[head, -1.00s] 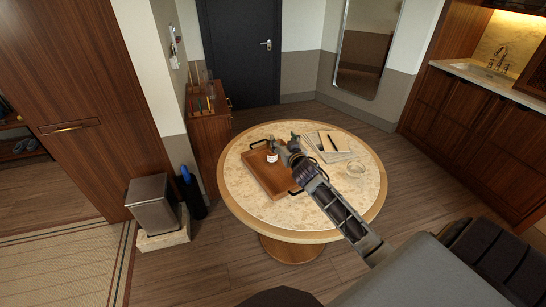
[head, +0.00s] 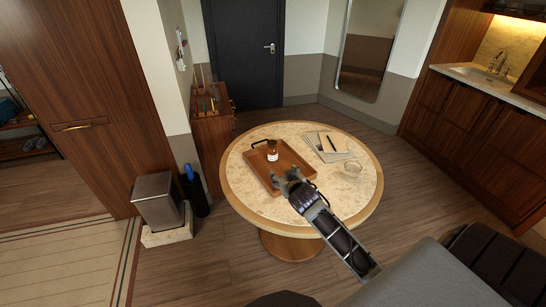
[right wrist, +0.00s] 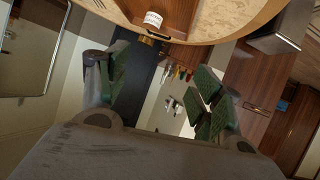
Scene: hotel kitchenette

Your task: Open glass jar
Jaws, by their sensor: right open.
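A small brown glass jar (head: 272,154) with a white label and a dark top stands upright on the wooden tray (head: 288,158) on the round table. I cannot tell whether its top is a lid. Part of the jar and its white label (right wrist: 153,19) show at the top edge of the right wrist view. My right gripper (head: 284,176) is open and empty, over the tray's near edge, apart from the jar and on its near side. Its spread green finger pads (right wrist: 160,88) show in the right wrist view. My left gripper is not in view.
The tray has raised dark handles. A bin (head: 157,201) stands left of the table.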

